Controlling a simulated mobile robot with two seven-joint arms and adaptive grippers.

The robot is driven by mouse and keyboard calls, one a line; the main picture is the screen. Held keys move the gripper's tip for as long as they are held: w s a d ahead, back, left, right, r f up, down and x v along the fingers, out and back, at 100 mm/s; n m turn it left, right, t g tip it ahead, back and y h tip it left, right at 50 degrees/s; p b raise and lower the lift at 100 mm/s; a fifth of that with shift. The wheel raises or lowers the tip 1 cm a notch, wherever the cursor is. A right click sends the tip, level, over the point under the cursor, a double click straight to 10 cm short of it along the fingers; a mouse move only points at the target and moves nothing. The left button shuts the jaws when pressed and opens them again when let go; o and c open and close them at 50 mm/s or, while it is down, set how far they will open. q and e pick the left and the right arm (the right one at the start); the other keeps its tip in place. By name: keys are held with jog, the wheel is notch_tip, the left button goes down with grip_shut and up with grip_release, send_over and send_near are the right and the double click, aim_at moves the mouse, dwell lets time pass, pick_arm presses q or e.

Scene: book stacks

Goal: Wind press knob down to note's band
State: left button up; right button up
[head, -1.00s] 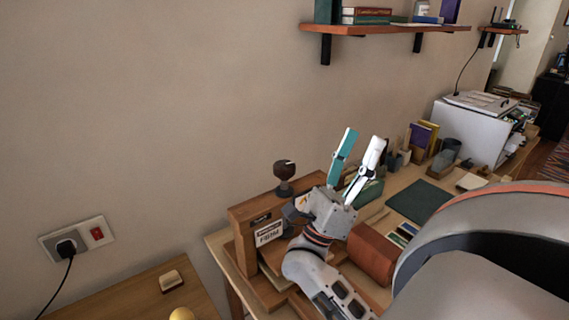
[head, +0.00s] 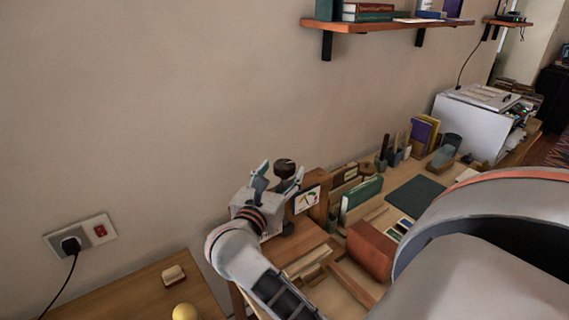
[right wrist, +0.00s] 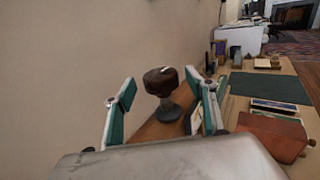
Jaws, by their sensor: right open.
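The press is a wooden frame (head: 304,240) on the desk by the wall. Its dark brown round knob (head: 284,167), with a pale mark on top, stands on a grey stem. The knob shows clearly in the right wrist view (right wrist: 161,81). My right gripper (head: 279,176) is open, its teal-padded fingers on either side of the knob, with visible gaps in the wrist view. A gauge card (head: 307,200) with coloured bands is on the press, right of the gripper. The note is hidden behind my gripper in the head view. My left gripper is not in view.
The wall (head: 150,120) is close behind the press. A shelf (head: 390,27) hangs above.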

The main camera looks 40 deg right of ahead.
jog(key=shift+w+d+r, duration=0.1)
jog(key=shift+w+d, duration=0.25)
jog(key=shift+d, duration=0.3)
jog(key=shift+w+d, duration=0.35)
jog(key=shift+d, duration=0.3)
jog(key=c, duration=1.1)
jog(key=shift+m+g+h+b, duration=0.35)
jog(key=shift+m+g, duration=0.25)
jog(key=shift+g, duration=0.1)
jog(key=shift+c, duration=0.2)
jog(key=shift+f+m+g+h+b, duration=0.25)
jog(key=shift+m+g+h+b, duration=0.2)
jog(key=shift+m+g+b, duration=0.6)
jog(key=shift+g, duration=0.75)
jog(key=shift+r+m+g+b, duration=0.2)
jog(key=shift+m+g+b, duration=0.4)
jog(key=shift+g, duration=0.2)
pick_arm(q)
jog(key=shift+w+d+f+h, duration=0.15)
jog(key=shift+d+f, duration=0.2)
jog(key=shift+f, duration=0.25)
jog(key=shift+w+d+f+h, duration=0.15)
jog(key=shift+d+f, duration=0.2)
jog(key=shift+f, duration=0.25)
pick_arm(e)
jog(key=shift+h, duration=0.3)
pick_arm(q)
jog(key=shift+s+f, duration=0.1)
pick_arm(e)
jog(key=shift+r, duration=0.1)
